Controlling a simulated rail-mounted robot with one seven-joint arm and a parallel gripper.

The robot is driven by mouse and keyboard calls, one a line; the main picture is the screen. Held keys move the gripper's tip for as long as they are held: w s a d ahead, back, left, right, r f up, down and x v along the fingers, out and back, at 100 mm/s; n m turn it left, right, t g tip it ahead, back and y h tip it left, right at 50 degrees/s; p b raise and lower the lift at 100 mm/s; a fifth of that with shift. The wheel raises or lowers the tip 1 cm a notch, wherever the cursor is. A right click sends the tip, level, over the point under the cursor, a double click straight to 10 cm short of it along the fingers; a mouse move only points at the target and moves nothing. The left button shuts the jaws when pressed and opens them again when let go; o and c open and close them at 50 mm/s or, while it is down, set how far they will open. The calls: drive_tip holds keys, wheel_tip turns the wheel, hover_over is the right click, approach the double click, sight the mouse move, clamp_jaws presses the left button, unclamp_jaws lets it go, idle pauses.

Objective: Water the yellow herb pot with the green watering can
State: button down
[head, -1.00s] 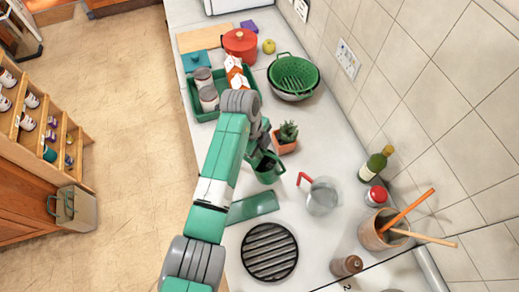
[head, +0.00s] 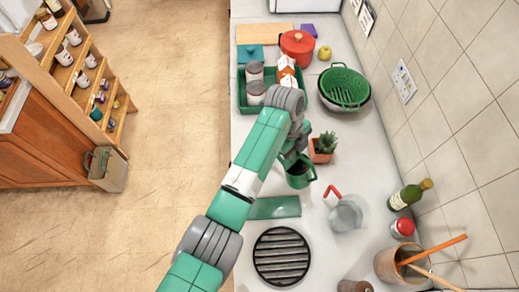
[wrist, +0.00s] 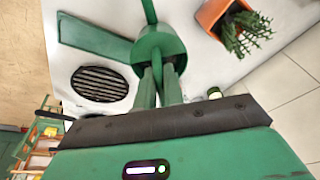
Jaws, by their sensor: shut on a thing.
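The green watering can (head: 299,178) is in my gripper (head: 297,153), which is shut on it over the counter. In the wrist view the can (wrist: 160,38) is just beyond the fingertips (wrist: 158,72), with a thin green part running to the top edge. In the head view its dark open top faces up; I cannot tell whether it touches the counter. A potted plant (head: 324,147) with spiky green leaves stands just to the right and behind the can, apart from it. Its pot looks orange, not clearly yellow. It also shows in the wrist view (wrist: 215,14).
A green tray (head: 242,100) with cans and cartons stands behind. A green colander (head: 345,88) is behind the plant. A green flat board (head: 274,207) and a round grille (head: 282,257) lie in front. A clear jug (head: 346,215) with a red handle stands front right.

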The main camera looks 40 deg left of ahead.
drive_tip(key=shift+a+r+h, duration=0.4)
drive_tip(key=shift+r+h, duration=0.2)
drive_tip(key=shift+r, duration=0.15)
drive_tip(key=shift+a+r+b, duration=0.1)
drive_tip(key=shift+b, duration=0.2)
idle(0.8)
idle(0.6)
drive_tip(key=shift+d+f+y+p, duration=0.25)
drive_tip(key=shift+d+f+y, duration=0.1)
drive_tip(key=shift+f+y, duration=0.15)
drive_tip(key=shift+d+f+y+p, duration=0.25)
drive_tip(key=shift+d+f+y, duration=0.15)
drive_tip(key=shift+f, duration=0.2)
drive_tip(key=p+v, duration=0.1)
drive_tip(key=v, duration=0.1)
drive_tip(key=p+v, duration=0.2)
drive_tip(key=d+p+v, duration=0.1)
drive_tip(key=p+v, duration=0.1)
drive_tip(key=shift+w+r, duration=0.15)
drive_tip(key=shift+w, duration=0.05)
